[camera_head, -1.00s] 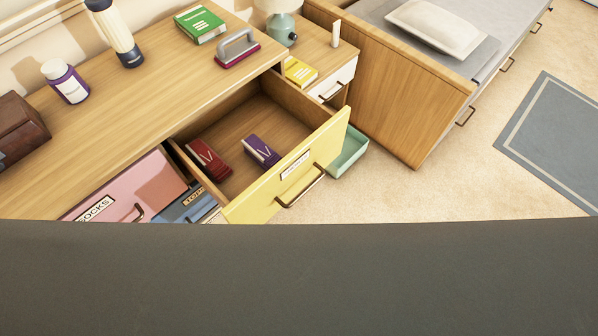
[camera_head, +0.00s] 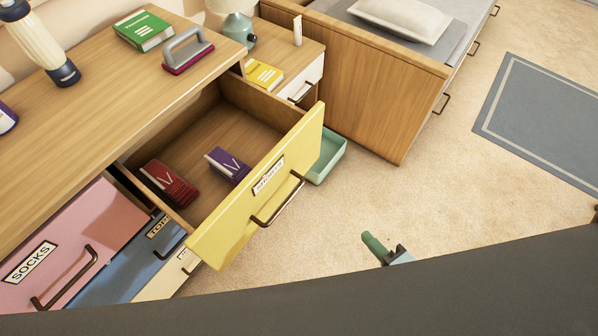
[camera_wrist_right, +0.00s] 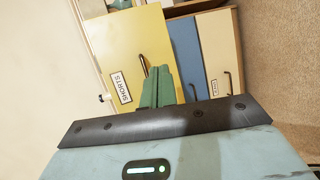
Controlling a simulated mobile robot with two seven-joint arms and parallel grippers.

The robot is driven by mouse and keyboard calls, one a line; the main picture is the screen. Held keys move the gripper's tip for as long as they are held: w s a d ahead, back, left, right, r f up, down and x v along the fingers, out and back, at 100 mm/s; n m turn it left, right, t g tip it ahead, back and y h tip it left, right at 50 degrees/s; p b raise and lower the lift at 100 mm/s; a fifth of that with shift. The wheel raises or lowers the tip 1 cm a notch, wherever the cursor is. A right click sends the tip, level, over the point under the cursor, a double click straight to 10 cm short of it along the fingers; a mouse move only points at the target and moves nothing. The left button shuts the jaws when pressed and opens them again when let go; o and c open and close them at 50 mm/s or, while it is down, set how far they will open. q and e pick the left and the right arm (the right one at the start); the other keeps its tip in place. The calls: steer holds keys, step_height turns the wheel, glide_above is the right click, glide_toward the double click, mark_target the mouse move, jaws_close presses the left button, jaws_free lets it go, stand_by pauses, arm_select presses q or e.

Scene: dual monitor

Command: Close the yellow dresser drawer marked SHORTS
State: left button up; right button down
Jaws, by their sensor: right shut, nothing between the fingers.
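The yellow SHORTS drawer (camera_head: 245,212) is pulled open from the dresser (camera_head: 85,120), with a dark bar handle (camera_head: 280,202) on its front. Inside lie a dark red folded item (camera_head: 167,183) and a purple folded item (camera_head: 228,164). My right gripper (camera_head: 374,243), with green fingertips, is to the right of the drawer front and apart from it in the head view. In the right wrist view its green fingers (camera_wrist_right: 160,88) are shut and empty, pointing toward the yellow front (camera_wrist_right: 130,50) and its SHORTS label. My left gripper is not in view.
The pink SOCKS drawer (camera_head: 75,245) and a blue drawer (camera_head: 125,262) are at lower left. A green tray (camera_head: 327,160) lies on the floor behind the yellow front. A wooden bed (camera_head: 350,85) stands at the back.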

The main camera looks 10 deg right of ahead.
mark_target(290, 164)
steer(key=w+a+r+n+y+b, duration=0.1)
steer(key=w+n+y+b, duration=0.1)
steer(key=n, duration=0.9)
steer(key=w+a+r+n+y+b, duration=0.2)
steer(key=w+n+y, duration=0.3)
steer(key=n, duration=0.6)
steer(key=shift+w+r+g+b, duration=0.25)
steer(key=shift+w+g+b, duration=0.05)
steer(key=shift+w+b, duration=0.55)
steer(key=p+x, duration=0.1)
steer(key=x, duration=1.2)
steer(key=shift+w+a, duration=0.25)
steer(key=shift+w, duration=0.1)
